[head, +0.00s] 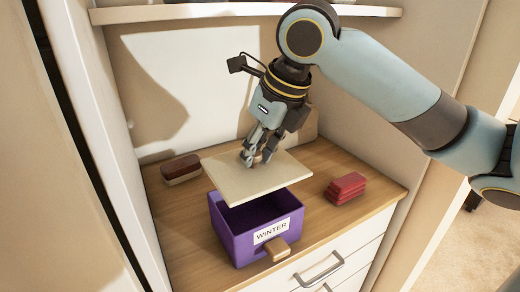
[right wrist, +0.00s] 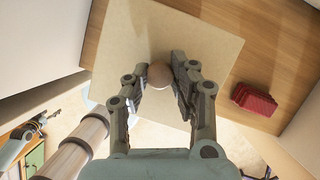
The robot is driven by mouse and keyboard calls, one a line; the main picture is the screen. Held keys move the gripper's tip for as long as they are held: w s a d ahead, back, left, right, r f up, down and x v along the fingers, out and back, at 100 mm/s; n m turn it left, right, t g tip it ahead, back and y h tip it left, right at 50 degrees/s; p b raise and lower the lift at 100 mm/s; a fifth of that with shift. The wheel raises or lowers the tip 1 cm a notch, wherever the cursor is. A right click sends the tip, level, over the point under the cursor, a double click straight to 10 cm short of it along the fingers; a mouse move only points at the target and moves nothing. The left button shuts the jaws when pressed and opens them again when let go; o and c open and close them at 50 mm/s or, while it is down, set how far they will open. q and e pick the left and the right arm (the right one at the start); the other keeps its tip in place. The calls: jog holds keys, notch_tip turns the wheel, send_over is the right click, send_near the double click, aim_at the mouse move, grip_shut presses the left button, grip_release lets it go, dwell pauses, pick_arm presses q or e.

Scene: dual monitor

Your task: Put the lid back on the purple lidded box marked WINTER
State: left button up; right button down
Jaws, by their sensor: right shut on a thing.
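The purple box (head: 230,230) marked WINTER stands on the wooden top, its label and a wooden handle (head: 279,249) facing front. Its top is open, and the part of the inside that shows is dark. My right gripper (head: 254,158) is shut on the round knob (right wrist: 159,76) of the pale square lid (head: 258,181). The lid also shows in the right wrist view (right wrist: 205,45). It hangs above the box and towards its back, apart from the rim at the front, and hides the box's rear.
A stack of red items (head: 345,187) lies right of the box on the wooden top (head: 190,238). A dark brush-like block (head: 181,168) lies at the back left. Side walls and a shelf (head: 200,12) above enclose the space. White drawers (head: 330,265) are below.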

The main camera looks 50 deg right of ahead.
aim_at(259, 163)
jog(key=shift+f, duration=0.35)
jog(key=shift+a+f+b, duration=0.1)
jog(key=shift+f+b, duration=0.15)
jog(key=shift+b, duration=0.15)
jog(key=shift+f+b, duration=1.15)
jog(key=shift+f, duration=0.25)
pick_arm(q)
jog(key=shift+s+d+f+b, duration=0.15)
jog(key=shift+f+b, duration=0.45)
jog(key=shift+f, duration=0.85)
jog(key=shift+s+f+b, duration=0.25)
jog(key=shift+f+b, duration=0.3)
jog(key=shift+f, duration=0.9)
pick_arm(e)
jog(key=shift+f, duration=1.45)
jog(key=c, duration=0.5)
grip_release()
jog(key=shift+c, duration=0.2)
pick_arm(q)
jog(key=shift+r, duration=0.15)
pick_arm(e)
jog(key=shift+r, duration=0.2)
jog(key=shift+r+p, duration=2.95)
jog(key=shift+r, duration=0.45)
pick_arm(q)
jog(key=r, duration=0.3)
jog(key=w+r, duration=0.1)
jog(key=r, duration=0.1)
jog(key=shift+r, duration=0.25)
